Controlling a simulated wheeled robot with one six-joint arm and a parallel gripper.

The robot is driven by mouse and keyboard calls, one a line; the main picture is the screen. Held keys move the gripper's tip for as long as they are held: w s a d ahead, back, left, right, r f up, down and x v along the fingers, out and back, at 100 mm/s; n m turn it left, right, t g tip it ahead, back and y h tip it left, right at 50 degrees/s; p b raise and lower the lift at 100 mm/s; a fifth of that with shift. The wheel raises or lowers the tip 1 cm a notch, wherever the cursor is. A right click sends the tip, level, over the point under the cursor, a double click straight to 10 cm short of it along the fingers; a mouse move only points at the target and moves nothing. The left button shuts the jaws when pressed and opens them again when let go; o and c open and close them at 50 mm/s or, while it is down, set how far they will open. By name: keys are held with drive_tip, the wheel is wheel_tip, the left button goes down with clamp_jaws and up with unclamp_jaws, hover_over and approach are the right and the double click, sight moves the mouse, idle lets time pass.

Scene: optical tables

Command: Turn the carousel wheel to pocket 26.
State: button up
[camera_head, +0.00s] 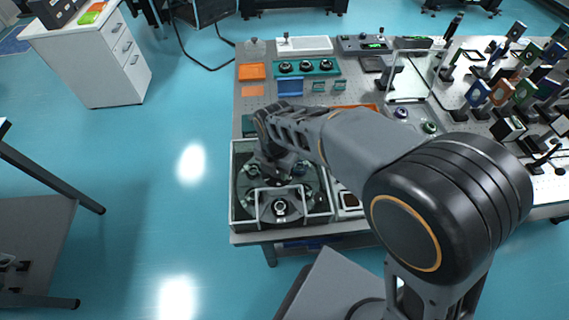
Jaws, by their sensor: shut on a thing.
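The carousel wheel (247,198) is a dark round disc with several pockets, set in a pale square-walled housing (235,215) at the near left corner of the optical table. My gripper (272,172) reaches down over the wheel's upper middle and is shut on a part of the wheel, though my own arm hides the fingertips and what they hold. A light frame with a round metal part (280,208) stands at the front of the housing. Pocket numbers are too small to read.
Behind the housing stand an orange tray (252,71), a teal rack with black knobs (306,67) and a blue tray (290,87). Several optic mounts (478,93) crowd the right side. A white drawer cabinet (95,60) stands apart at left. Open floor lies left of the table.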

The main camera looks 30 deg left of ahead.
drive_tip(key=shift+a+r, duration=0.1)
drive_tip(key=shift+r, duration=0.05)
idle(0.5)
drive_tip(key=o, duration=1.3)
wheel_tip(320, 180, up, 14)
drive_tip(key=shift+f+b, duration=0.2)
drive_tip(key=shift+b, duration=0.1)
